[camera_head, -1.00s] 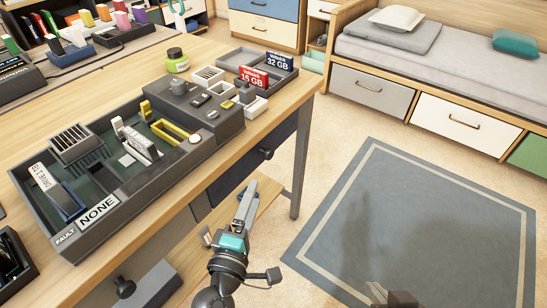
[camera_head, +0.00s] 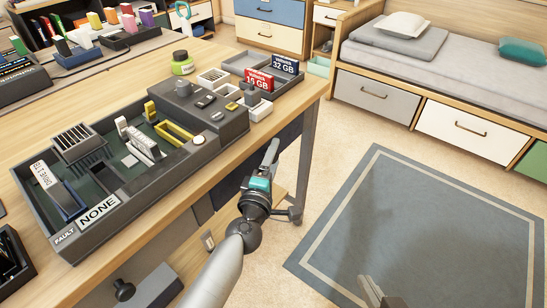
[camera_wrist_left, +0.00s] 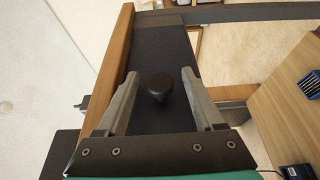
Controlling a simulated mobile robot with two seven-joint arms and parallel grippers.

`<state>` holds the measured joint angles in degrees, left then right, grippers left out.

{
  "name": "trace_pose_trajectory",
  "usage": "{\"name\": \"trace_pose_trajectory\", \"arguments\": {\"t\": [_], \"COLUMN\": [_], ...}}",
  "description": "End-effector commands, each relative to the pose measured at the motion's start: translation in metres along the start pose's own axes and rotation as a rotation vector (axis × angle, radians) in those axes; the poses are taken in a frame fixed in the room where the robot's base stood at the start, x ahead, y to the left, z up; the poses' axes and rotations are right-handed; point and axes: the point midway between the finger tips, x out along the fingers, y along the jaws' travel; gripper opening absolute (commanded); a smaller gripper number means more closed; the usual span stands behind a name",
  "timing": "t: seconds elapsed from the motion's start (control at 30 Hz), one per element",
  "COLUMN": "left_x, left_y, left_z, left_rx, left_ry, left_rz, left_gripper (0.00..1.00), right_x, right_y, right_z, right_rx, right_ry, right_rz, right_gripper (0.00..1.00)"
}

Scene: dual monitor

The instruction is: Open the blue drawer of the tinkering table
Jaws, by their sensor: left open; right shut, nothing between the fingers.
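The dark navy-blue drawer (camera_head: 291,134) sits under the right end of the tinkering table (camera_head: 215,176). It looks closed. In the left wrist view its front (camera_wrist_left: 158,45) has a round black knob (camera_wrist_left: 159,84). My left gripper (camera_head: 270,152) is in front of this drawer. In the wrist view its open fingers (camera_wrist_left: 159,76) stand to either side of the knob, with gaps on both sides. In the head view the gripper hides the knob. My right gripper (camera_head: 374,292) is at the bottom edge, over the rug, shut and empty.
A grey tool tray (camera_head: 70,238) and several small parts lie on the tabletop. Another black knob (camera_head: 123,289) shows at lower left. A table leg (camera_head: 305,160) stands right of the drawer. The rug (camera_head: 430,225) area is clear; a bed (camera_head: 440,70) with drawers is behind.

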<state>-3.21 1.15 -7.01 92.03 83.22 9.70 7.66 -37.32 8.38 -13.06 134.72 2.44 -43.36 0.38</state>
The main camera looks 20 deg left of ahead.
Motion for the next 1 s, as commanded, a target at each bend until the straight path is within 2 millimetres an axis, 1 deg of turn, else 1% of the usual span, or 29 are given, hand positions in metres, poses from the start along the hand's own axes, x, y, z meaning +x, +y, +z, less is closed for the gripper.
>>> {"name": "trace_pose_trajectory", "arguments": {"t": [0.3, 0.9, 0.93, 1.0], "left_x": [0.0018, 0.0015, 0.0015, 0.0015], "left_y": [0.0002, 0.0001, 0.0001, 0.0000], "left_z": [0.0001, -0.0001, -0.0001, -0.0001], "left_rx": [0.000, 0.001, 0.001, 0.001], "left_ry": [0.000, 0.000, 0.000, 0.000], "left_rz": [0.000, 0.000, 0.000, 0.000], "left_gripper": [0.69, 0.01, 0.00, 0.00], "right_x": [0.0002, 0.0002, 0.0002, 0.0002], "right_y": [-0.0006, -0.0003, -0.0002, -0.0002], "right_z": [-0.0006, -0.0005, -0.0005, -0.0004], "right_rx": [0.001, 0.000, 0.000, 0.000], "right_ry": [0.005, 0.004, 0.004, 0.004], "right_rz": [-0.002, -0.001, -0.001, -0.001], "right_gripper": [0.00, 0.00, 0.00, 0.00]}}
